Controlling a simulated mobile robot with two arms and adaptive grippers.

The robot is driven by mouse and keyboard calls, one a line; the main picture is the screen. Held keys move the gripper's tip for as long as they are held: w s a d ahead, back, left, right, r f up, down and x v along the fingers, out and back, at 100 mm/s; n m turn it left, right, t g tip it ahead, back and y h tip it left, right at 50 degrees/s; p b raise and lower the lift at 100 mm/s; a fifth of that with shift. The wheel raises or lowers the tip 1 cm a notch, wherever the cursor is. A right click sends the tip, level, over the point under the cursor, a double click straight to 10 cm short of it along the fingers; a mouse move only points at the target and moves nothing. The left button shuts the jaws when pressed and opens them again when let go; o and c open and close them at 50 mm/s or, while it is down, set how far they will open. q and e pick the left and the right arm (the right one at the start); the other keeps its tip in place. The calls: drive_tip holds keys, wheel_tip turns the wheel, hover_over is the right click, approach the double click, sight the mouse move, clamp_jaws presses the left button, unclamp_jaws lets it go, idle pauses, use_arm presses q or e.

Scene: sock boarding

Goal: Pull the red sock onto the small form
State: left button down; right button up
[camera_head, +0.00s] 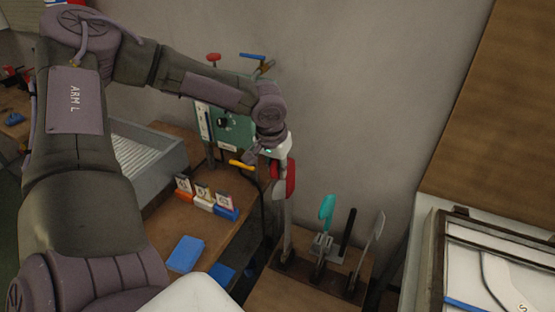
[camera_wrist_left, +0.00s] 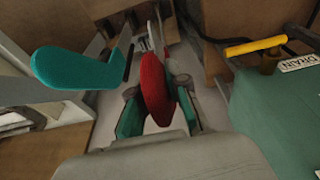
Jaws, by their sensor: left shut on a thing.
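The red sock (camera_head: 290,180) is at the upper end of the leftmost upright grey form (camera_head: 286,228); the form's lower part is bare. It looks to be over the tip, but I cannot tell how far the form reaches inside. My left gripper (camera_head: 277,167) is at the sock's upper part, shut on it. In the left wrist view the red sock (camera_wrist_left: 153,88) sits between the two fingers of my left gripper (camera_wrist_left: 158,112). A teal sock (camera_head: 326,208) is on the neighbouring form, and it also shows in the left wrist view (camera_wrist_left: 75,68). My right gripper is out of view.
A black form (camera_head: 347,232) and a bare grey form (camera_head: 374,235) stand to the right on the brown stand (camera_head: 290,294). A green box with a yellow handle (camera_head: 240,164) is left of my gripper. A grey ribbed tray (camera_head: 140,155) and blue pads (camera_head: 186,253) lie left.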

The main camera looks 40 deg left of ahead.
sight(272, 165)
use_arm(q)
drive_tip(key=shift+s+d+b+x, duration=0.1)
drive_tip(key=shift+s+b+x, duration=0.2)
drive_tip(key=shift+b+x, duration=0.95)
drive_tip(key=shift+s+d+b+x, duration=0.1)
drive_tip(key=shift+s+b+x, duration=0.15)
drive_tip(key=shift+b+x, duration=1)
drive_tip(key=shift+s+b+x, duration=0.3)
drive_tip(key=shift+b+x, duration=0.65)
drive_tip(key=shift+x, duration=0.6)
drive_tip(key=c, duration=1.1)
unclamp_jaws()
drive_tip(key=shift+f, duration=0.15)
drive_tip(key=v, duration=1.2)
drive_tip(key=shift+d+f, duration=0.1)
